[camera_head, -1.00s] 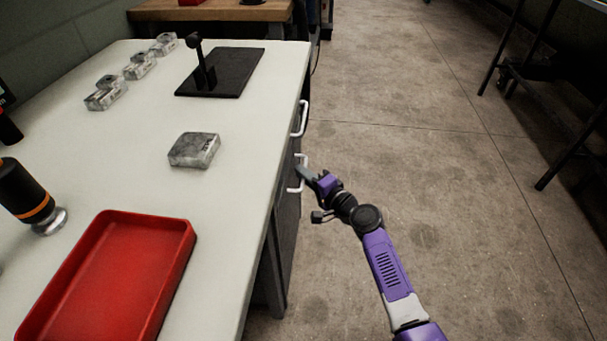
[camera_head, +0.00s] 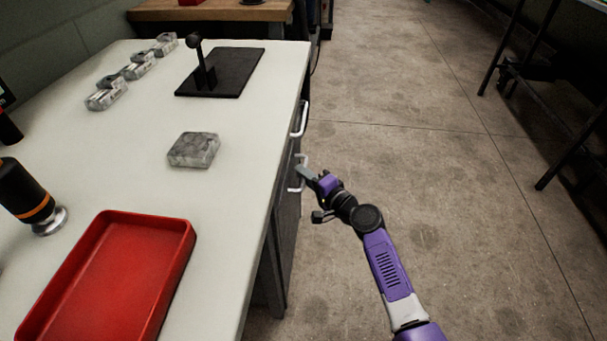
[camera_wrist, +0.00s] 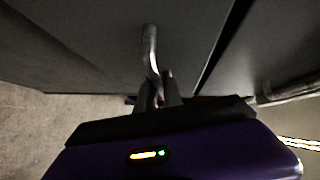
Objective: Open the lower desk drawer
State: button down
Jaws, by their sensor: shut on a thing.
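The lower desk drawer's white handle (camera_head: 297,188) shows at the desk's right side in the head view, below the upper drawer's handle (camera_head: 301,119). My gripper (camera_head: 305,172) is at the lower handle, its fingers reaching in from the right. In the wrist view the fingers (camera_wrist: 159,92) are closed around the metal handle bar (camera_wrist: 150,50), which rises from between them toward the dark drawer front (camera_wrist: 90,45). The fingers hide part of the handle. In the head view the drawer front is seen at a steep angle, and I cannot tell whether it stands out from the desk.
A red tray (camera_head: 180,262), a grey metal block (camera_head: 194,150) and a black stand (camera_head: 222,80) are on the white desktop (camera_head: 140,180). The floor (camera_head: 420,160) right of the desk is clear around my arm. A dark rack (camera_head: 550,100) stands at the far right.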

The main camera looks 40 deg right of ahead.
jog(key=s+d+b, duration=0.1)
jog(key=s+d, duration=0.8)
jog(key=s, duration=0.3)
jog(key=s+d+b, duration=0.2)
jog(key=s+d, duration=0.7)
jog(key=s, duration=0.3)
jog(key=shift+d, duration=0.35)
jog(key=c, duration=1.8)
grip_release()
jog(key=shift+o, duration=0.2)
jog(key=shift+s, duration=0.15)
jog(key=s+a+r+p, duration=0.1)
jog(key=s+p, duration=0.1)
jog(key=s, duration=0.5)
jog(key=shift+s, duration=0.25)
